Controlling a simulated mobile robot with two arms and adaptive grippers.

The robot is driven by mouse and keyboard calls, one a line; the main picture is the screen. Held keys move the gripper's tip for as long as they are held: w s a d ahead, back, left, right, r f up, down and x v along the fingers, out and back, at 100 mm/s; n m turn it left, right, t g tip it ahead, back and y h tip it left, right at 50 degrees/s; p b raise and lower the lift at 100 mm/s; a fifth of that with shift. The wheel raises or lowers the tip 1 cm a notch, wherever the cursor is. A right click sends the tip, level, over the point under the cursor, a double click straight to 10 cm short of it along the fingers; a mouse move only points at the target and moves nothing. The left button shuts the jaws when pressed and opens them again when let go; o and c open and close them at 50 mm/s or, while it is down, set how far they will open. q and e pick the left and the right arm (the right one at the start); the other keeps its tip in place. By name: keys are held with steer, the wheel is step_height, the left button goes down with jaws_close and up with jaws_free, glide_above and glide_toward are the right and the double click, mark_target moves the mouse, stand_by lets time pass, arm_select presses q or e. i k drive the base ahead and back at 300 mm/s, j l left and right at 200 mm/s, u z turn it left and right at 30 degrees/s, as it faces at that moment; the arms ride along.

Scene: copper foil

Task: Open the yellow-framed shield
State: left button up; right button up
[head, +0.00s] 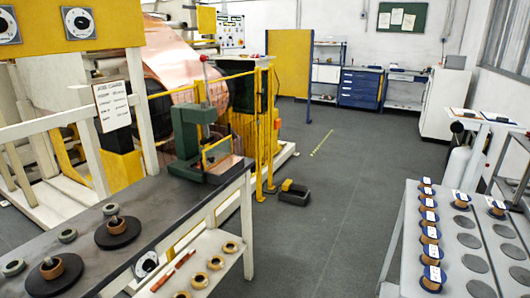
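A small yellow-framed shield (217,152) is at the front of a dark green bench machine (192,135). Its frame stands tilted between the machine's upper arm and its base. The panel inside the frame looks clear. The machine has an upright rod with a red knob (204,58) and sits at the far end of the grey-topped bench (150,215). Whether the shield is latched cannot be told at this size. Neither of my grippers is in view.
Round black bases with copper-coloured rings (52,268) stand on the bench. A lower shelf (228,268) holds several rings. Behind are yellow guard rails (262,130) and a copper foil roll (185,60). A foot pedal (294,192) lies on the open floor. A rack of spools (450,195) stands right.

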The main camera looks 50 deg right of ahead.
mark_target(212, 160)
steer(key=z, duration=1.2)
